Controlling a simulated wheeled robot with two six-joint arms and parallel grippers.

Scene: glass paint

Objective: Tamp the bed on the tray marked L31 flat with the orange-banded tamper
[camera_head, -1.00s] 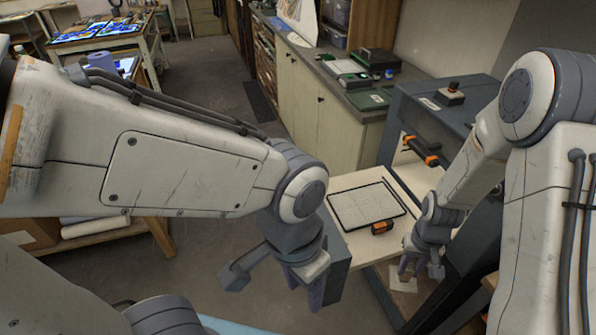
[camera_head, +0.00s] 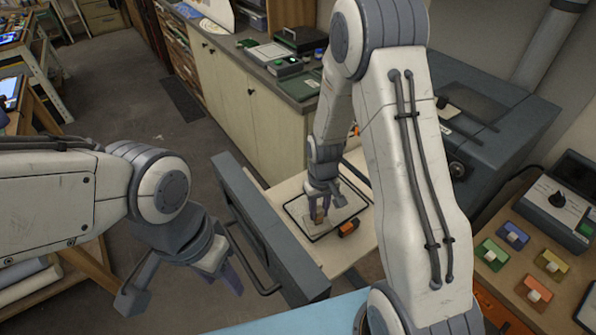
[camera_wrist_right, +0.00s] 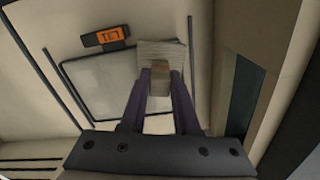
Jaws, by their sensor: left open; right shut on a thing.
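My right gripper (camera_head: 322,200) is shut on a small block with a tan handle, seemingly the tamper (camera_head: 317,216). An orange-and-black tag (camera_head: 348,227) sits at the tray's edge. In the right wrist view the tag (camera_wrist_right: 103,37) appears upside down and may read L31. My left gripper (camera_head: 188,285) is open and empty, away from the tray.
The tray rests on a pale board (camera_head: 335,262) beside a grey drawer-like front with a handle (camera_head: 262,240). A cabinet with a cluttered countertop (camera_head: 285,80) stands behind. At right, a wooden bench (camera_head: 545,215) carries coloured blocks and a dark box (camera_head: 556,208). Open floor lies at left.

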